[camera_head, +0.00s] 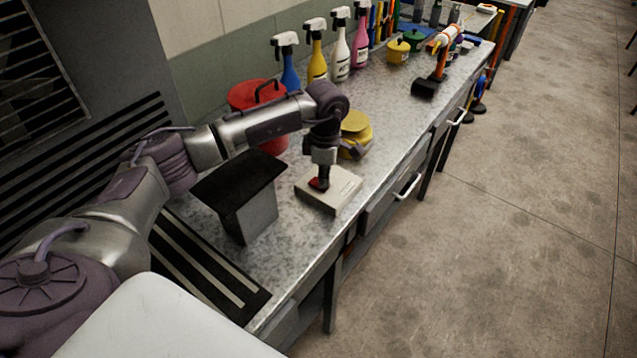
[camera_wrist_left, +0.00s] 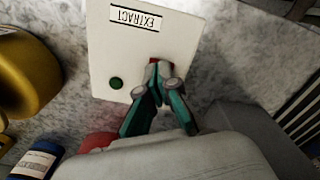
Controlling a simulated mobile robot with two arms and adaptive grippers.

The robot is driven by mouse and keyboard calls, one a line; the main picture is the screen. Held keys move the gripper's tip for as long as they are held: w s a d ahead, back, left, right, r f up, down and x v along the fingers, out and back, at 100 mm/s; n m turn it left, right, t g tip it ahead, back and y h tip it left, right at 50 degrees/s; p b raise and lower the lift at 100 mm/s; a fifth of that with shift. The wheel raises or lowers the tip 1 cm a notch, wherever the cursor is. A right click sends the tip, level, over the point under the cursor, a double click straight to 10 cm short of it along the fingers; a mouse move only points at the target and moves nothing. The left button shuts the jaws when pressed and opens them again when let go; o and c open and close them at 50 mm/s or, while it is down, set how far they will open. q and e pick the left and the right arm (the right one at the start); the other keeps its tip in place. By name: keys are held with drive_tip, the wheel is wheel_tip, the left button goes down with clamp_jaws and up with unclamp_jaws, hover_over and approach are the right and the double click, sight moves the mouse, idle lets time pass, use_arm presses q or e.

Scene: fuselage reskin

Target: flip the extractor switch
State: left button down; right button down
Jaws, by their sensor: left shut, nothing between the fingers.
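The extractor switch is a pale box (camera_head: 341,193) lying on the bench top, with a red rocker (camera_head: 316,184) on its upper face. In the left wrist view the box (camera_wrist_left: 112,50) carries a label reading EXTRACT (camera_wrist_left: 135,19) and a round green spot (camera_wrist_left: 116,83). My left gripper (camera_head: 322,184) points down at the box with its fingers shut and empty. In the left wrist view the fingertips (camera_wrist_left: 158,88) are at the red rocker (camera_wrist_left: 153,62) and cover most of it. I cannot tell whether they touch it. My right gripper does not show.
A dark-topped grey block (camera_head: 258,217) stands left of the box. A red bucket (camera_head: 249,94) and a yellow container (camera_head: 356,127) stand behind it. Several spray bottles (camera_head: 340,52) line the wall. A drawer handle (camera_head: 407,187) juts from the bench front. The floor (camera_head: 520,230) on the right is clear.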

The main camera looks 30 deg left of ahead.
use_arm(q)
drive_tip(key=shift+f, duration=0.2)
drive_tip(key=shift+r+p, duration=0.45)
drive_tip(key=shift+r, duration=0.35)
drive_tip(key=shift+r+p, duration=1.4)
drive_tip(key=shift+r, duration=1.4)
drive_tip(key=shift+f, duration=0.1)
